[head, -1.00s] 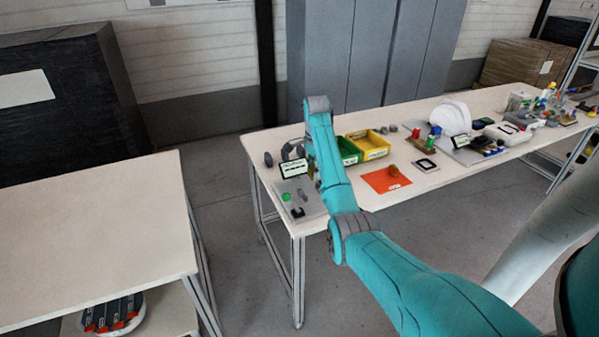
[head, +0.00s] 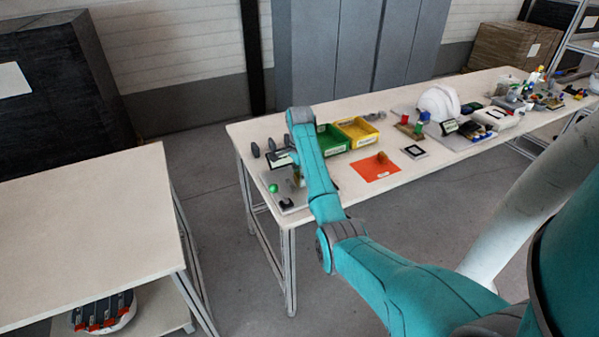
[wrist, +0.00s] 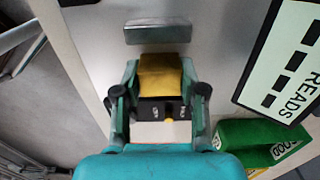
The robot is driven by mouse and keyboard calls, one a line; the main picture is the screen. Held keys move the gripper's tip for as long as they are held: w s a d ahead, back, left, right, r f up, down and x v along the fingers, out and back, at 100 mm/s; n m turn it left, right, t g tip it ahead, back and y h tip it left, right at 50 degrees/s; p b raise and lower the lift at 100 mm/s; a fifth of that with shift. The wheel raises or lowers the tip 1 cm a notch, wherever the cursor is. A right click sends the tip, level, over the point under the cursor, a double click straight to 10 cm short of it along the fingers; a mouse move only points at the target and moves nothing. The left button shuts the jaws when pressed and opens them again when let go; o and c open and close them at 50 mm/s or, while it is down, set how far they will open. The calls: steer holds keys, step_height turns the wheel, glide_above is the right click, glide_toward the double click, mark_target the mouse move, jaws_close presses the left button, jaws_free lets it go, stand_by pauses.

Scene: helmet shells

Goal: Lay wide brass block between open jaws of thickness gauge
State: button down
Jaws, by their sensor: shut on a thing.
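In the wrist view the wide brass block (wrist: 160,78) sits between the two teal fingers of my gripper (wrist: 160,68), which is shut on it. A grey metal bar (wrist: 158,31), apparently one jaw of the thickness gauge, lies just ahead of the block, with a small gap showing. A dark piece with white marks (wrist: 152,108) and a small yellow knob show behind the block. Whether the block rests on the surface or hangs above it I cannot tell. In the head view the gauge's grey plate (head: 296,204) is partly hidden by my arm; my fingers and the block are not clear there.
A sign reading "READS" (wrist: 287,60) stands close on the right, with a green bin (wrist: 253,140) below it. A yellow bin (head: 356,131), an orange mat (head: 369,172) and a white helmet shell (head: 437,103) stand farther right. Dark upright pieces (head: 255,150) stand left of the sign.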

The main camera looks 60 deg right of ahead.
steer(key=shift+f, duration=0.6)
stand_by(0.5)
steer(key=c, duration=0.6)
jaws_free()
steer(key=shift+r, duration=0.15)
